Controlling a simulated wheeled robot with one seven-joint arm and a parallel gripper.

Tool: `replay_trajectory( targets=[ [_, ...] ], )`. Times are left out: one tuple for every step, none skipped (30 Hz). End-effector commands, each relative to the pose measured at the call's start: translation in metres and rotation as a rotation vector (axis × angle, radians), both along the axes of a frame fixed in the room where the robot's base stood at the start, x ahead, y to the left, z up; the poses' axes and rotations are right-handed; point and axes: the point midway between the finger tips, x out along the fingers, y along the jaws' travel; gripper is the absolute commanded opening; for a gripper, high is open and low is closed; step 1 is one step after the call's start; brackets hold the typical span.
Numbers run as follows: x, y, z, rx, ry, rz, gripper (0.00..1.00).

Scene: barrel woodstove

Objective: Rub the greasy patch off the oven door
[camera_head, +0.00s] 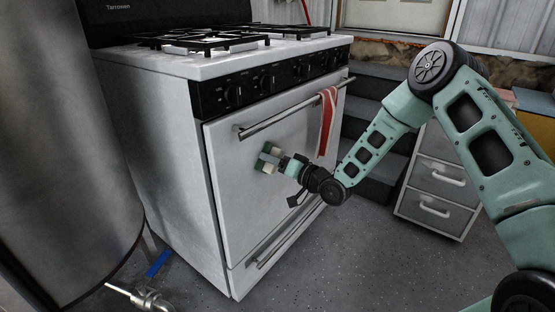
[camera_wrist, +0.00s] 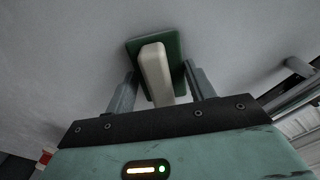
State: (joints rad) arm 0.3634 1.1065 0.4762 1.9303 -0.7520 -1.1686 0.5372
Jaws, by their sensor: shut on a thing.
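The white oven door (camera_head: 245,170) is closed on the front of the stove, with a metal bar handle (camera_head: 285,112) along its top. My gripper (camera_head: 277,163) is at the upper left-middle part of the door, below the handle. It is shut on a scrubber (camera_wrist: 155,72) with a pale grip and a green pad; the scrubber also shows in the head view (camera_head: 267,157). In the wrist view the pad faces the door and looks against it or very close. I see no greasy patch clearly; the scrubber and gripper may hide it.
A red and white towel (camera_head: 328,120) hangs from the right part of the handle. The stove top (camera_head: 215,62) has black grates. A metal tank (camera_head: 65,150) stands at the left, drawers (camera_head: 440,190) and dark steps (camera_head: 375,140) at the right. The floor in front is clear.

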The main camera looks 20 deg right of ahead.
Motion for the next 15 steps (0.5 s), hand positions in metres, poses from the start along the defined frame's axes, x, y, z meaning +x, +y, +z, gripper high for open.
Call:
replay_trajectory(
  targets=[
    [0.000,0.005,0.002,0.004,-0.003,0.008,0.36],
    [0.000,0.005,0.002,0.004,-0.003,0.008,0.36],
    [0.000,0.005,0.002,0.004,-0.004,0.009,0.36],
    [-0.001,0.005,0.002,0.004,-0.004,0.009,0.36],
    [-0.001,0.005,0.002,0.003,-0.003,0.009,0.36],
    [-0.001,0.005,0.002,0.004,-0.004,0.010,0.36],
    [-0.002,0.005,0.002,0.004,-0.004,0.010,0.36],
    [-0.003,0.004,0.002,0.003,-0.003,0.009,0.36],
    [-0.005,0.002,0.002,0.003,-0.002,0.009,0.36],
    [-0.007,0.000,0.002,0.002,-0.001,0.009,0.36],
    [-0.009,-0.002,0.002,0.001,-0.002,0.007,0.36],
    [-0.012,-0.005,0.002,0.002,-0.002,0.006,0.36],
    [-0.015,-0.007,0.002,0.002,-0.002,0.006,0.36],
    [-0.017,-0.009,0.002,0.002,-0.002,0.006,0.36],
    [-0.020,-0.011,0.002,0.002,-0.002,0.006,0.36]
  ],
)
